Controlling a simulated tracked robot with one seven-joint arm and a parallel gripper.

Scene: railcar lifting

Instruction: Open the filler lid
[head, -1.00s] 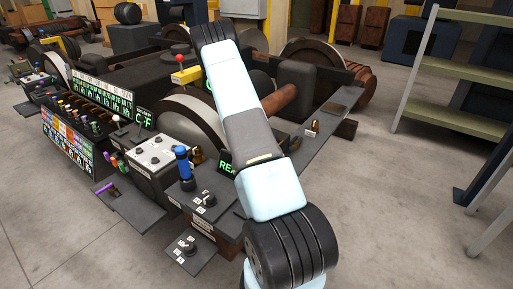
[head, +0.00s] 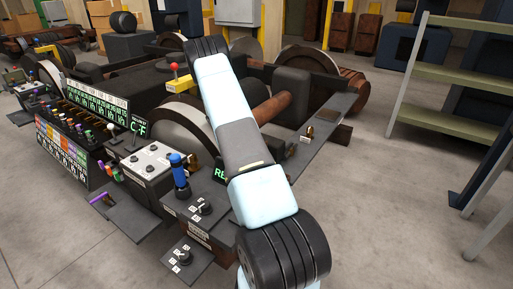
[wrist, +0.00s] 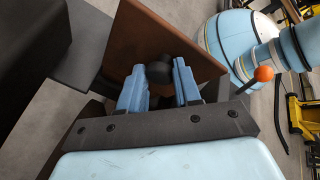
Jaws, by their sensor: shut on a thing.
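In the wrist view, the two blue fingers of my gripper (wrist: 160,88) stand on either side of a black round knob (wrist: 159,70) and are closed on it. The knob is in front of a flat brown plate (wrist: 124,48), which looks tilted and appears to be the filler lid. I cannot tell how far it is open. In the head view, my arm reaches away over the machine, and its far end hides the gripper and the lid.
An orange-tipped lever (wrist: 263,74) is right of the plate in the wrist view. A console with a blue-handled lever (head: 178,172) and a red-ball lever (head: 174,67) lie left of my arm. A shelf rack (head: 455,92) stands at right. Floor between is clear.

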